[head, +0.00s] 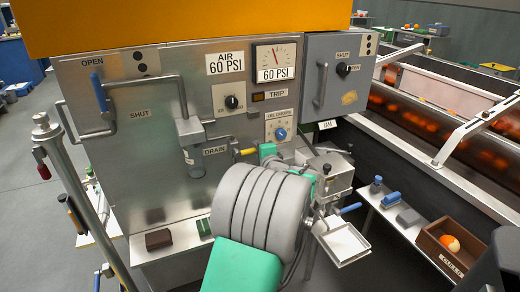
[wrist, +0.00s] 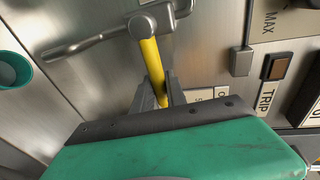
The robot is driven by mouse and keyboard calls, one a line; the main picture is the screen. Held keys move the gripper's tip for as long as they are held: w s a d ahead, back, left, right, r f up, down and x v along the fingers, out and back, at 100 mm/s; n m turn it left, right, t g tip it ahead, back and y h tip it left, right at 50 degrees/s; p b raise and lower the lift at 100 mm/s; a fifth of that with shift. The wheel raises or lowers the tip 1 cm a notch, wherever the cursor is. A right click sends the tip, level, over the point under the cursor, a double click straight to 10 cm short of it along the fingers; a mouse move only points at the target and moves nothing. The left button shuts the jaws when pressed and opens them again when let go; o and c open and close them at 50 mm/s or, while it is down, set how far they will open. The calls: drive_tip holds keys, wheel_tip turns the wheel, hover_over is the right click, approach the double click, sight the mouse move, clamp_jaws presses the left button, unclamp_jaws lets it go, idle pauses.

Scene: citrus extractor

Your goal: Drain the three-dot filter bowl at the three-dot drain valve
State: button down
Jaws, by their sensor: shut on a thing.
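A filter bowl (head: 193,160) hangs under a grey head on the steel panel, left of the DRAIN label (head: 215,150). A yellow valve handle (head: 246,152) sticks out just right of that label. In the wrist view the yellow handle (wrist: 153,62) runs from a grey metal fitting down between my two dark fingers. My gripper (wrist: 160,98) is shut on the yellow handle. In the head view my arm hides most of the gripper. Liquid in the bowl cannot be made out.
A blue-handled lever (head: 97,84) stands left, between the OPEN and SHUT labels. A gauge (head: 276,62) reads about 60 PSI. A knob (head: 280,134) and a TRIP label (head: 277,95) are near my gripper. A shelf (head: 165,238) lies below. A teal round cup (wrist: 14,70) shows in the wrist view.

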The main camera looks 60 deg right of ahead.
drive_tip(key=c, duration=1.4)
unclamp_jaws()
drive_tip(key=shift+o, duration=0.2)
drive_tip(key=p+v, duration=0.1)
drive_tip(key=v, duration=0.6)
drive_tip(key=shift+s+a, duration=0.25)
drive_tip(key=shift+a, duration=0.05)
